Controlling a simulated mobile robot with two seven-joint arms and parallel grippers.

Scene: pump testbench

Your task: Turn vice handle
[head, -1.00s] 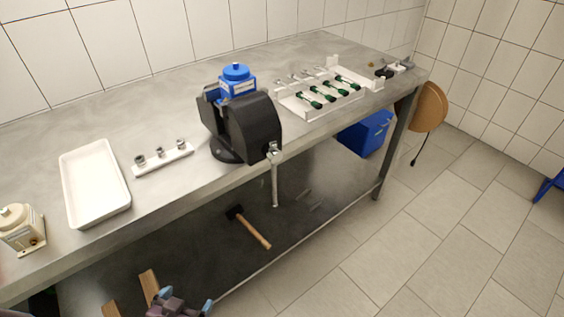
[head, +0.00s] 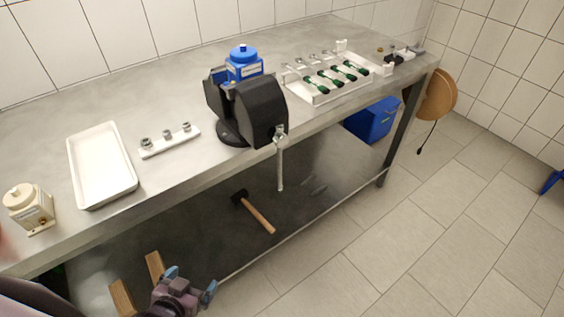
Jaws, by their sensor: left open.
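The black vice (head: 257,110) stands on the workbench near its front edge. A blue pump part (head: 243,64) sits in its jaws. The silver vice handle (head: 281,163) hangs almost straight down from the vice's front screw, in front of the bench edge. My left gripper (head: 192,283) is at the bottom of the head view, in front of the bench and well below and to the left of the handle. It is open, with two blue-grey fingertips apart and nothing seen between them. My right gripper is not in view.
The metal workbench (head: 190,188) holds a white tray (head: 84,194), a socket rack (head: 168,144), a cream device (head: 30,208) and a tool tray (head: 322,97). A mallet (head: 258,215) lies on the lower shelf. A blue bin (head: 372,122) stands beneath.

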